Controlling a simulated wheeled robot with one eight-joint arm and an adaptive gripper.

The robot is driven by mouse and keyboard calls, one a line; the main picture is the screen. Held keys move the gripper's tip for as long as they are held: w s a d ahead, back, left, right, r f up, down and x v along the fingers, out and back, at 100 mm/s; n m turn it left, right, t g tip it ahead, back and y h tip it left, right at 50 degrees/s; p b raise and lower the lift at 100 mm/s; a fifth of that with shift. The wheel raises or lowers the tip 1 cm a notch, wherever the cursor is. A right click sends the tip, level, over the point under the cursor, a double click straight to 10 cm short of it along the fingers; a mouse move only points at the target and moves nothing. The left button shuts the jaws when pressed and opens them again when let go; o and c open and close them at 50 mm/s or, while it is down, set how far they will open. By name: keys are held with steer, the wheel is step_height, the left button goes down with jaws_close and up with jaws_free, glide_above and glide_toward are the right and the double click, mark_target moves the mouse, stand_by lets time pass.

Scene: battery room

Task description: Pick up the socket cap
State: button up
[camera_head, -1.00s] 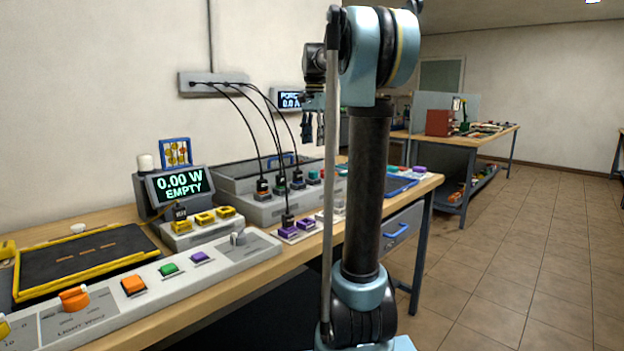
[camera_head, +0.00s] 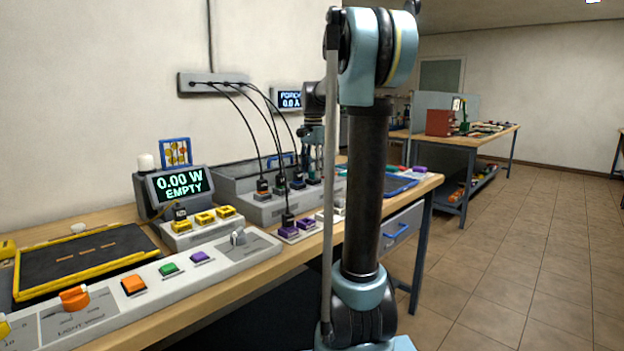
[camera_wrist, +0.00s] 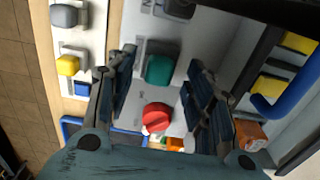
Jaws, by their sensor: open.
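In the wrist view a teal cap (camera_wrist: 159,70) sits on the grey socket panel (camera_wrist: 205,40). A red cap (camera_wrist: 155,117) is below it and a dark grey one (camera_wrist: 177,8) is at the top edge. Which of these is the socket cap is not marked. My gripper (camera_wrist: 160,68) is open and empty, with its fingers on either side of the teal cap in the picture; contact cannot be told. In the head view my gripper (camera_head: 312,143) hangs over the right end of the socket panel (camera_head: 262,212), partly hidden by my arm.
Black cables run from a wall strip (camera_head: 213,83) to plugs on the panel. A grey tray with a blue handle (camera_wrist: 285,98) stands close beside the panel, near my right finger. An orange block (camera_wrist: 250,132) is near that finger. A display (camera_head: 180,184) reads EMPTY.

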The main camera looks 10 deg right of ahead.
steer(key=shift+c, duration=0.3)
steer(key=c, duration=0.9)
steer(key=shift+o, duration=0.2)
